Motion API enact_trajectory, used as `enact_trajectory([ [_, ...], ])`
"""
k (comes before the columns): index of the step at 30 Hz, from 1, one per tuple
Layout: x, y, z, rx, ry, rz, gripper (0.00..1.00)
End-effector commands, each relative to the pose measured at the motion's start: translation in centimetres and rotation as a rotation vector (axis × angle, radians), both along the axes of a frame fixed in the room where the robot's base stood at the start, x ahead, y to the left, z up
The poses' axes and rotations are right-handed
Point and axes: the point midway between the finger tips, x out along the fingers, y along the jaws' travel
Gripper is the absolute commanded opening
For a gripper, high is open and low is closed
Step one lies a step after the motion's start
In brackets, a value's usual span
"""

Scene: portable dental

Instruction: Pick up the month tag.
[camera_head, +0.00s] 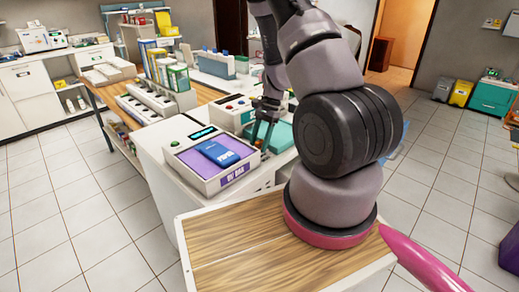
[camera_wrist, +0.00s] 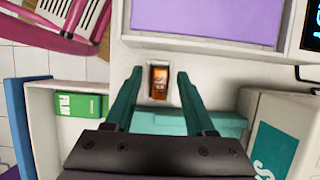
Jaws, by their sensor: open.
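A small orange tag in a dark frame (camera_wrist: 160,84), likely the month tag, lies on a white surface in the wrist view. Its print is too small to read. My gripper (camera_wrist: 159,74) is open, with one teal finger on each side of the tag and a gap to each. I cannot tell how far above the tag the fingertips are. In the head view my gripper (camera_head: 262,136) points down beside the purple-topped unit, with a small orange spot (camera_head: 259,144) near its fingers.
A white unit with a purple pad (camera_head: 189,158) bears a blue pouch (camera_head: 217,153). A teal box (camera_wrist: 190,122) lies beneath my fingers in the wrist view. A green box (camera_wrist: 78,104) and a white carton (camera_wrist: 271,140) stand to either side.

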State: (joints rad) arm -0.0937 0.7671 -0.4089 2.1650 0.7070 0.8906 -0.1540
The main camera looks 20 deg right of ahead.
Motion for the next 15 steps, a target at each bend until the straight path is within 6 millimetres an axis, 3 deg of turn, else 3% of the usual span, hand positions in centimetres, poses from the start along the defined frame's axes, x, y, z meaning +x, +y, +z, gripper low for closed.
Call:
enact_trajectory([
  [3,0.0,0.0,0.02,0.0,0.0,0.0,0.55],
  [4,0.0,0.0,0.02,0.0,0.0,0.0,0.47],
  [6,0.0,-0.01,0.03,0.0,0.0,0.001,0.21],
  [8,0.0,-0.01,0.03,0.0,0.0,0.001,0.0],
  [15,0.01,-0.02,0.05,0.0,0.0,0.001,0.0],
])
